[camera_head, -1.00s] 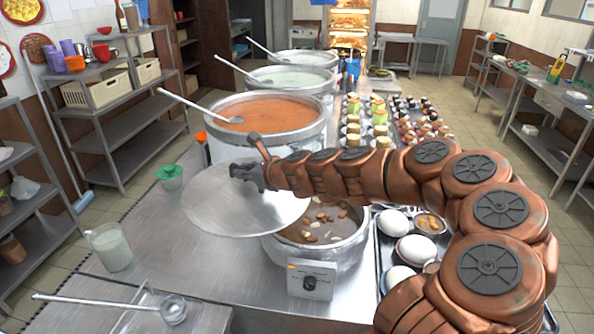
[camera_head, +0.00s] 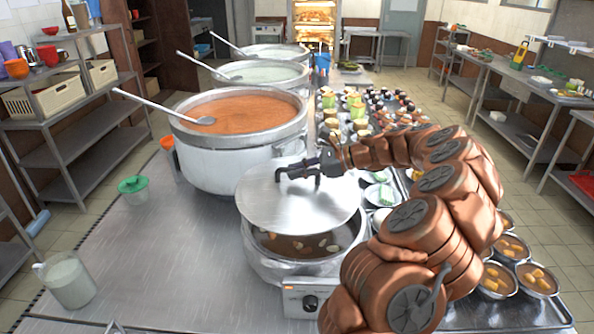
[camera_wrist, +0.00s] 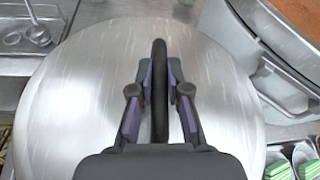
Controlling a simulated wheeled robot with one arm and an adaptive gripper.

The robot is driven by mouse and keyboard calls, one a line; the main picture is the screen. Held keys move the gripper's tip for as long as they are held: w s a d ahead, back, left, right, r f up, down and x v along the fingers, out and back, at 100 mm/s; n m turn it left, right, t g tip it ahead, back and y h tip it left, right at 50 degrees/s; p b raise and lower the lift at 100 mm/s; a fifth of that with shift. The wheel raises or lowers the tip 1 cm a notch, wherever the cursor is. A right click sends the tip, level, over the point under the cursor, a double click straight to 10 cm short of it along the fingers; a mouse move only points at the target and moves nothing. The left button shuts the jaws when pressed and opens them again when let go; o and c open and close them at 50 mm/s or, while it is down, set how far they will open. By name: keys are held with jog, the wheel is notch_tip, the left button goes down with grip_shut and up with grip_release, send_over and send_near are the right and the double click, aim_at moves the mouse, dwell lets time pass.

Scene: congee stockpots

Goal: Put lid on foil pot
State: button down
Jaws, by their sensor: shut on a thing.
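A round metal lid (camera_head: 290,208) with a dark handle is held by my gripper (camera_head: 312,174). In the wrist view my gripper (camera_wrist: 160,92) is shut on the black handle, with the lid (camera_wrist: 85,75) filling most of the picture. The foil pot (camera_head: 270,255) stands on the steel counter below the lid, on a base with a front dial. The lid covers the back part of its opening in the head view and looks raised above it. Brown broth with pale and brown pieces shows at the front. The lid hides the pot's back rim.
A large pot of orange congee (camera_head: 240,130) with a ladle stands close behind the lid. A green-lidded cup (camera_head: 133,188) and a glass jug (camera_head: 68,280) stand left. Bowls (camera_head: 505,280) and small dishes crowd the right. The counter's left middle is clear.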

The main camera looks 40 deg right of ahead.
aim_at(312, 183)
jog(key=shift+s+d+f, duration=0.2)
jog(key=shift+s+d, duration=0.2)
jog(key=shift+d, duration=0.3)
jog(key=shift+f+b, duration=1.95)
jog(key=shift+f, duration=0.4)
jog(key=shift+f+n, duration=0.3)
jog(key=shift+f, duration=0.7)
jog(key=shift+s+d+r, duration=0.1)
jog(key=shift+s+d, duration=0.05)
jog(key=shift+s, duration=0.1)
jog(key=shift+f, duration=0.95)
jog(key=c, duration=1.1)
grip_release()
jog(key=shift+o, duration=0.2)
